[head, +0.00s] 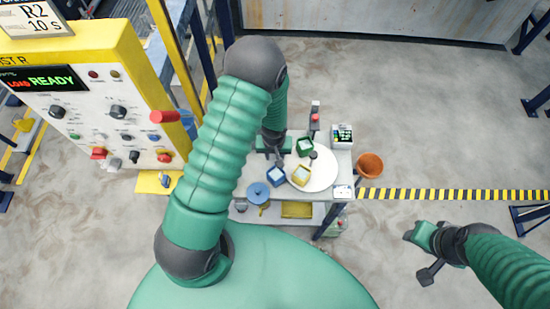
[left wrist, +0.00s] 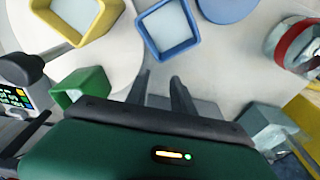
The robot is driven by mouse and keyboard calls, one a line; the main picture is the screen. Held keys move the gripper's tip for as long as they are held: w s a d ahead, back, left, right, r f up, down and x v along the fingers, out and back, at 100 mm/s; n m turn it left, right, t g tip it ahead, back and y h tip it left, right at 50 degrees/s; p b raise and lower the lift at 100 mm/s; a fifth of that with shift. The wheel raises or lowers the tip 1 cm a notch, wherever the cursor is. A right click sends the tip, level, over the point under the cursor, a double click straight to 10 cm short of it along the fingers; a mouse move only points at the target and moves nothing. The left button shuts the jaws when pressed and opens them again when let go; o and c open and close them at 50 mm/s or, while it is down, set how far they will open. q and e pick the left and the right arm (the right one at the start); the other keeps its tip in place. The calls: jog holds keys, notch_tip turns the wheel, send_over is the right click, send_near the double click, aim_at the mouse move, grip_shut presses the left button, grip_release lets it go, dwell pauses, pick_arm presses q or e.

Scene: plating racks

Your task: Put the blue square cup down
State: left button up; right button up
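The blue square cup (head: 277,176) stands on the small table (head: 321,194), by the left edge of a white round board (head: 325,171). In the left wrist view, the blue square cup (left wrist: 190,44) lies just beyond my fingertips, apart from them, its open top facing the camera. My left gripper (head: 277,161) is above the table, close behind the cup in the head view. Its two fingers (left wrist: 158,78) are spread with nothing between them. My right gripper (head: 422,255) hangs over bare floor at the right; its finger opening is unclear.
A yellow square cup (head: 301,175) and a green square cup (head: 305,147) are on or by the board. A blue round lidded pot (head: 258,192) stands left of the blue cup. An orange bucket (head: 370,165) is beyond the table's right edge. A control panel (head: 90,100) stands left.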

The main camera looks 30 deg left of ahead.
pick_arm(q)
jog(key=o, duration=0.5)
jog(key=shift+a, duration=0.15)
jog(key=shift+c, duration=0.2)
jog(key=shift+o, duration=1.4)
jog(key=shift+d, duration=0.2)
jog(key=shift+o, duration=0.5)
jog(key=shift+d+r, duration=0.15)
jog(key=shift+d, duration=0.4)
jog(key=r+b, duration=0.1)
jog(key=r, duration=0.1)
jog(key=a+r+b, duration=0.1)
jog(key=r, duration=0.1)
jog(key=shift+r, duration=0.15)
notch_tip(320, 180, up, 12)
jog(key=s+d, duration=0.2)
jog(key=n+g+b, duration=0.1)
jog(key=n+b, duration=0.4)
jog(key=n, duration=0.3)
send_over(276, 179)
jog(key=shift+h, duration=0.4)
notch_tip(276, 179, down, 16)
jog(key=shift+s+a+r, duration=0.1)
jog(key=shift+f, duration=0.35)
jog(key=shift+w+d, duration=0.2)
pick_arm(e)
notch_tip(276, 179, down, 8)
jog(key=d, duration=0.1)
jog(key=shift+s+r, duration=0.15)
jog(key=shift+r, duration=0.05)
